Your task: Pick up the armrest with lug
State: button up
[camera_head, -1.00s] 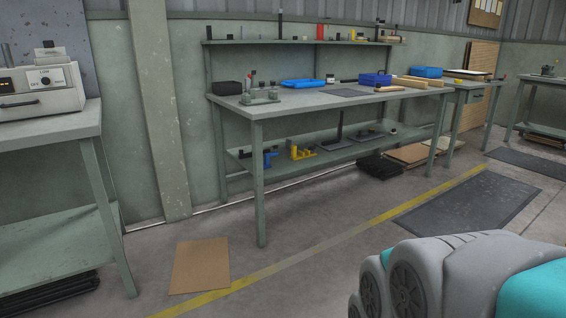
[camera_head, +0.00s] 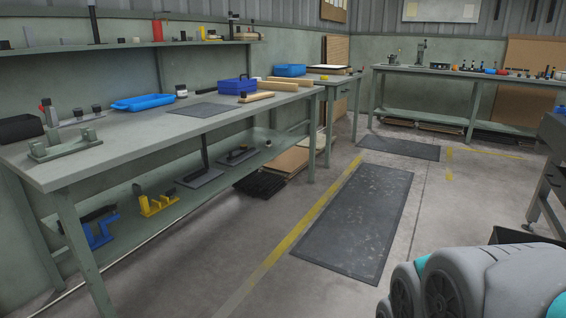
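I cannot single out the armrest with lug for certain. Some light wooden pieces lie at the right end of the long green workbench (camera_head: 130,146). One is a thin wooden piece (camera_head: 257,97) near the front edge. Longer wooden bars (camera_head: 292,81) lie behind it, beside a blue bin. They are too small here to tell whether any has a lug. My gripper is not in view; only a grey and teal part of my own body shows at the bottom right.
On the workbench are a green fixture (camera_head: 65,146), a blue tray (camera_head: 143,102), a dark mat (camera_head: 204,109) and a blue bin (camera_head: 238,86). Its lower shelf holds a yellow fixture (camera_head: 157,205). Floor with a black mat (camera_head: 358,218) is open in front. Another bench (camera_head: 455,78) stands at the back.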

aim_at(243, 98)
jog(key=i+l+u, duration=0.15)
jog(key=i, duration=0.25)
jog(key=i+l+u, duration=0.15)
jog(key=i, duration=0.25)
jog(key=i+l+u, duration=0.2)
jog(key=i, duration=0.15)
jog(key=i+u, duration=0.45)
jog(key=i, duration=0.85)
jog(key=j, duration=0.1)
